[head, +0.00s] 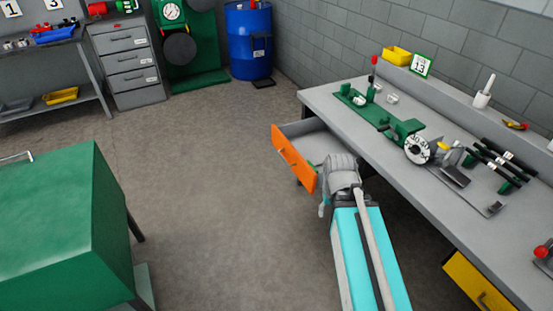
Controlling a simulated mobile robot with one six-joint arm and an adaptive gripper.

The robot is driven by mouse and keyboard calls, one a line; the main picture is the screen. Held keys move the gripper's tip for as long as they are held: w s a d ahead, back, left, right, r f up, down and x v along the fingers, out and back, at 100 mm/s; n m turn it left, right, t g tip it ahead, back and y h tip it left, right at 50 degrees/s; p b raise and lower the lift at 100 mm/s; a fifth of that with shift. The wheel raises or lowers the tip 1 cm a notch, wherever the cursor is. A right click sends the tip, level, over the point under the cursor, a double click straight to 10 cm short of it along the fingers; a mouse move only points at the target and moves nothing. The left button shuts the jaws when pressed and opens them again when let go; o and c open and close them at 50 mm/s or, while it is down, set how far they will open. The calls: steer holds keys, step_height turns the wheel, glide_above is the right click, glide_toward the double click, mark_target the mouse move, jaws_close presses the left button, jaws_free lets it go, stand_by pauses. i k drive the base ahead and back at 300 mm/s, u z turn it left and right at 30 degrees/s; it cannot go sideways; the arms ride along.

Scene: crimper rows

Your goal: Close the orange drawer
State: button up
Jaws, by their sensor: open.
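The orange drawer (294,161) is pulled out from under the left end of the grey workbench (330,99). Its orange front stands clear of the bench, with a handle on its outer face. The grey drawer inside shows behind the front, with something green partly visible in it. My gripper (325,198) is at the near right end of the orange front, close beside it. It is open, and its fingers are mostly hidden by the wrist. I cannot tell whether it touches the drawer.
A yellow drawer (480,284) is under the bench at right. A green block (60,220) stands at left. The floor between is clear.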

mark_target(311, 139)
steer(key=u, duration=0.45)
steer(key=k, duration=0.85)
steer(key=u, duration=0.65)
steer(key=k, duration=0.5)
steer(key=z, duration=0.15)
steer(key=i, duration=0.55)
steer(key=z, duration=0.9)
steer(key=i, duration=1.15)
steer(key=u, duration=0.15)
